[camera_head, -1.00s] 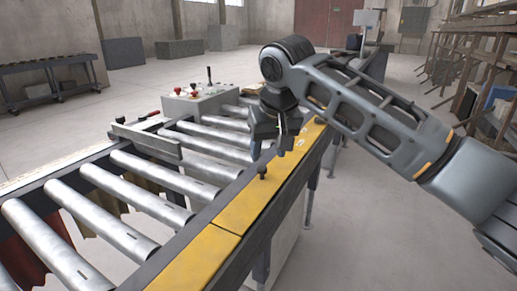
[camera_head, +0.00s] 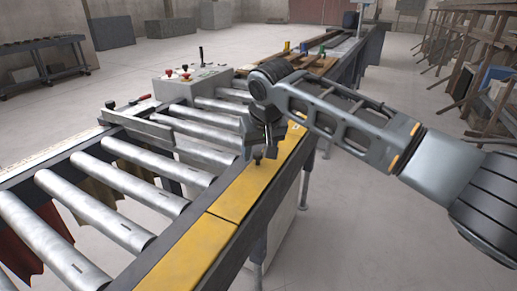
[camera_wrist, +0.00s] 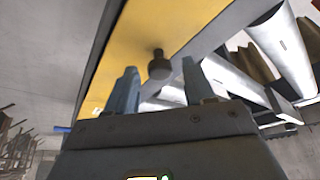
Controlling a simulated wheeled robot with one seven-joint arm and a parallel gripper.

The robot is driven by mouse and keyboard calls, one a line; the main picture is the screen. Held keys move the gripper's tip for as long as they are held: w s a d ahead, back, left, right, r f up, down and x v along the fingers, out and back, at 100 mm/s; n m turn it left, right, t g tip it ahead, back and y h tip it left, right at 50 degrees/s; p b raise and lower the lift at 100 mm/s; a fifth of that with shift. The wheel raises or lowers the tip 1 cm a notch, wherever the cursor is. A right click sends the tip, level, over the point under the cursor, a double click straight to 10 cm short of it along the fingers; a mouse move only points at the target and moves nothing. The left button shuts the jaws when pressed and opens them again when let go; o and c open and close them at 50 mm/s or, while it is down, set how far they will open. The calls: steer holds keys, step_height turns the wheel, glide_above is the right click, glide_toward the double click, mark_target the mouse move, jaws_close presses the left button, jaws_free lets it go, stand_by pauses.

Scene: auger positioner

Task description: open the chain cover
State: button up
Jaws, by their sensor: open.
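The yellow chain cover (camera_head: 236,197) lies flat along the right side of the roller conveyor. A dark knob (camera_head: 257,157) stands up from its far part. In the wrist view the yellow cover (camera_wrist: 150,30) fills the upper middle, and the knob (camera_wrist: 159,66) sits between the two fingers. My gripper (camera_head: 264,148) is right at the knob in the head view, its fingers pointing down. In the wrist view my gripper (camera_wrist: 158,82) is open, with a finger on each side of the knob and gaps visible. Whether a finger touches it is not clear.
Metal rollers (camera_head: 110,213) run along the conveyor left of the cover. A control box (camera_head: 195,82) with red buttons and a lever stands behind. A nearer yellow panel (camera_head: 180,262) continues toward me. Wooden racks (camera_head: 470,75) stand at the right; the floor between is clear.

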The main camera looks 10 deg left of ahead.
jaws_close()
stand_by(0.4)
